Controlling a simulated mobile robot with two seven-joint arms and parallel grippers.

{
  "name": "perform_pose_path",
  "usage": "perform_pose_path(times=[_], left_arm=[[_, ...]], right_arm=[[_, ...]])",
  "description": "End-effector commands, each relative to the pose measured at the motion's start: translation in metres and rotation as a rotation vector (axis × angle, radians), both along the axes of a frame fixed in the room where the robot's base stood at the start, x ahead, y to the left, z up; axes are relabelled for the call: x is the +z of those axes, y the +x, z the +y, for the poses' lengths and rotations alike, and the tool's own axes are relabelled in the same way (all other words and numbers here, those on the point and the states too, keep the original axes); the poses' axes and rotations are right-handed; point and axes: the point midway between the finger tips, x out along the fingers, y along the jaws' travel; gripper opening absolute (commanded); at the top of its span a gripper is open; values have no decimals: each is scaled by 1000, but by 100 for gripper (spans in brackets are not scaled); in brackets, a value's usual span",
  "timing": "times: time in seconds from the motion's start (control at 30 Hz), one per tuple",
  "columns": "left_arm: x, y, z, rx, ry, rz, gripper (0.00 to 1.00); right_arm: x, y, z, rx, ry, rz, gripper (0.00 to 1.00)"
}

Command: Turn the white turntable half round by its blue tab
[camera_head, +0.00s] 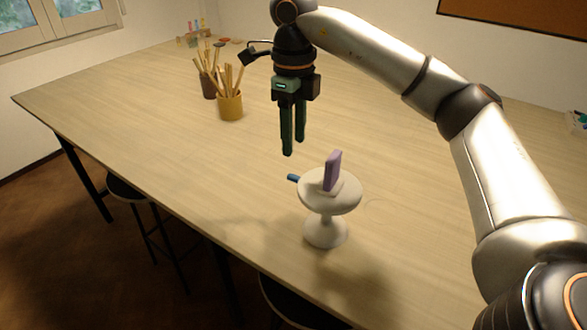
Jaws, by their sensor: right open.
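The white turntable (326,229) stands upright on its stem and round foot near the table's front edge. Its blue tab (293,177) sticks out from the left side of the round top. A purple upright block (332,171) stands on a small white base on the top. My right gripper (293,150) points down with its dark green fingers open and empty. In the picture it hangs just above the blue tab, apart from it. My left gripper is out of view.
The wooden table (160,120) is mostly bare around the turntable. A yellow cup (230,106) and a dark cup (208,86) with wooden tools stand farther back, left of my gripper. Small coloured items sit at the far corner. Stools (126,188) stand below the front edge.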

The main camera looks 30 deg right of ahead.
Motion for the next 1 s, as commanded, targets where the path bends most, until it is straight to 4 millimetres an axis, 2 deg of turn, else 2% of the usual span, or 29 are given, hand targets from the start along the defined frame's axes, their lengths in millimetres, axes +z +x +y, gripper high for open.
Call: perform_pose_path(times=[0.03, 0.2, 0.4, 0.57, 0.8, 1.0], left_arm=[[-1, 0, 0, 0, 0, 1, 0], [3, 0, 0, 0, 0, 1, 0], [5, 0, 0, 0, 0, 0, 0], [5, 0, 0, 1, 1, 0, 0], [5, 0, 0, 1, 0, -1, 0], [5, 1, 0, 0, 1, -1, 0]], right_arm=[[-12, -1, 0, 0, -1, 3, 48], [-45, -1, 0, -1, 0, 2, 48], [-71, 0, 0, -1, 0, 1, 48], [-78, 0, 0, 0, 1, -2, 48], [-79, 0, 0, 0, 1, -2, 48], [-79, 0, 0, 0, 1, -2, 26]])
